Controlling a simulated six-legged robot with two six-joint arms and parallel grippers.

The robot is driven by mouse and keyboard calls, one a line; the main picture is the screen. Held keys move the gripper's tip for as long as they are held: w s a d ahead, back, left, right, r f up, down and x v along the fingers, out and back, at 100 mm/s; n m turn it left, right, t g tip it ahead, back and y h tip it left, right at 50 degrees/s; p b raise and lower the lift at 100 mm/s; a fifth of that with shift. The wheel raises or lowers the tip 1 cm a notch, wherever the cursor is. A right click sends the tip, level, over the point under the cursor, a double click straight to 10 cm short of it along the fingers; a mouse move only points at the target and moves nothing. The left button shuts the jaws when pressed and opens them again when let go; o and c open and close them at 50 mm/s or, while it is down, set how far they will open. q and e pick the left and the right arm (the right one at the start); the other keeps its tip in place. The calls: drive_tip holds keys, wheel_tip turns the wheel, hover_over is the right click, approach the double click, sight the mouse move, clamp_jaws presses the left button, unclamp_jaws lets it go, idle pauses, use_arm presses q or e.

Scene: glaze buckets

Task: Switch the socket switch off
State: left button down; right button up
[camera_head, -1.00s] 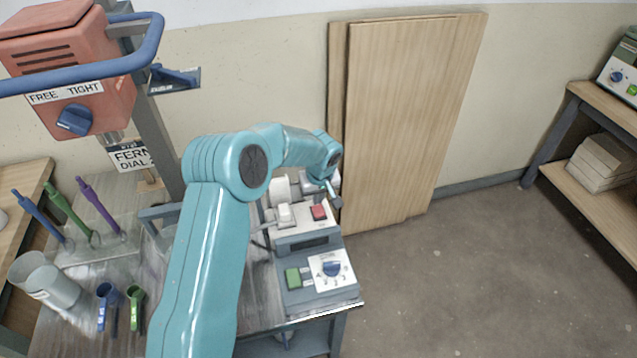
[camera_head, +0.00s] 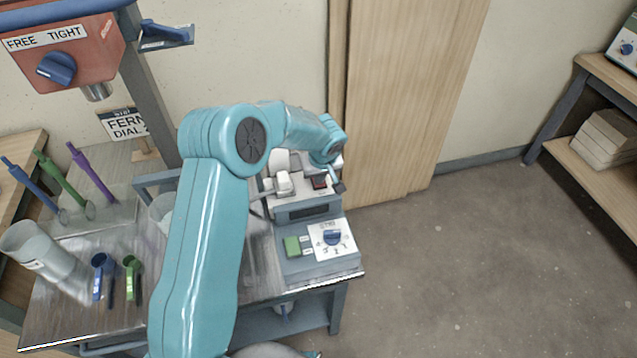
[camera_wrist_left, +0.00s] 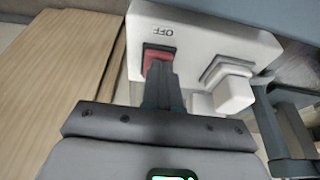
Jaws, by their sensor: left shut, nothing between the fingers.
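The socket switch (camera_head: 319,182) is a small red rocker on a pale socket box (camera_head: 303,194) at the back of the bench unit. In the left wrist view the red switch (camera_wrist_left: 158,57) sits under the word OFF, which appears upside down, and a white plug (camera_wrist_left: 234,94) is beside it. My left gripper (camera_wrist_left: 160,72) is shut and empty. Its fingertips overlap the near part of the switch and look to be against it; exact contact is hidden. In the head view my left gripper (camera_head: 338,187) is just right of the switch. My right gripper does not show.
A control box (camera_head: 318,250) with a green button and blue dial stands in front of the socket. Wooden boards (camera_head: 410,95) lean against the wall behind. Cups and coloured dippers (camera_head: 103,275) are at the left. A red machine (camera_head: 75,55) rises at upper left.

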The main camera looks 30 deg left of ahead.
use_arm(q)
drive_tip(key=shift+d, duration=0.15)
drive_tip(key=shift+f, duration=0.1)
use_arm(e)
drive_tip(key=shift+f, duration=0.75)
use_arm(q)
drive_tip(key=shift+a, duration=0.2)
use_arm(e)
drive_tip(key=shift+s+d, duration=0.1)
use_arm(q)
drive_tip(key=shift+w+a, duration=0.2)
drive_tip(key=shift+w, duration=0.05)
drive_tip(key=shift+w+a+r+p, duration=0.2)
drive_tip(key=shift+a+p, duration=0.1)
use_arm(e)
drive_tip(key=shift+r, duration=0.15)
use_arm(q)
drive_tip(key=shift+r, duration=0.15)
